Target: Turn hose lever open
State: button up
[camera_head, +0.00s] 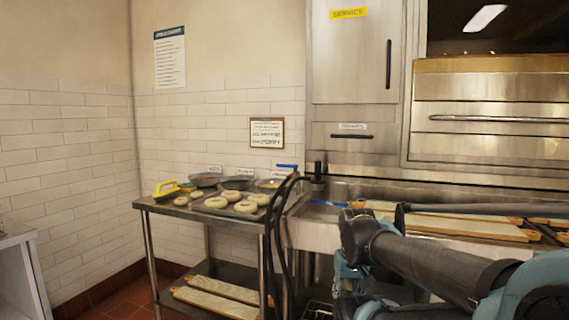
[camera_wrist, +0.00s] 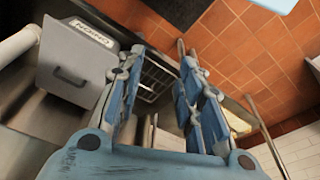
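A blue lever (camera_head: 287,166) sticks out level at the top of the black hose (camera_head: 276,215), by the left end of the sink counter in the head view. The hose loops down in front of the steel side table. I cannot make out the lever in the wrist view. My gripper (camera_wrist: 160,58) is open in the wrist view, its two blue fingers apart with nothing held between them. It points down toward a wire rack (camera_wrist: 155,80) and the red tile floor. In the head view my arm hides most of the gripper, which is low and right of the lever, apart from it.
The side table (camera_head: 170,208) holds bagels (camera_head: 216,202), dark pans (camera_head: 205,180) and a yellow-handled tool (camera_head: 166,188). The sink counter (camera_head: 300,236) carries wooden boards (camera_head: 470,231) at right. A grey labelled bin (camera_wrist: 75,60) stands left of my fingers in the wrist view.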

jog(key=shift+w+a, duration=0.15)
jog(key=shift+w, duration=0.35)
